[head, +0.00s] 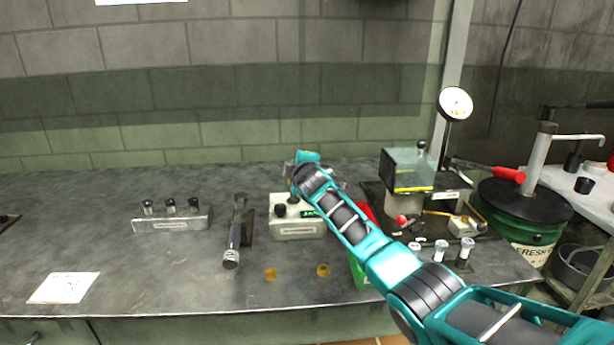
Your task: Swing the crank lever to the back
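A lever with a red grip (508,174) sticks out to the right from the bolt former (408,172), a small machine with a clear guard box at the right of the bench. It is the likely crank lever. The grip lies over the black lid of a green drum. My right arm reaches in from the lower right, in front of the machine's left side. My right gripper (298,176) is above a grey control box (297,230), well left of the lever. Its fingers are small and partly hidden by the wrist, so its opening is unclear. My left gripper is out of view.
A dial gauge (456,104) stands behind the machine. Small capped parts (440,250) stand in front of it. A green bin (358,270) is partly behind my arm. A dark cylindrical tool (235,235) and a metal block with black knobs (172,220) are left. The far-left bench is mostly clear.

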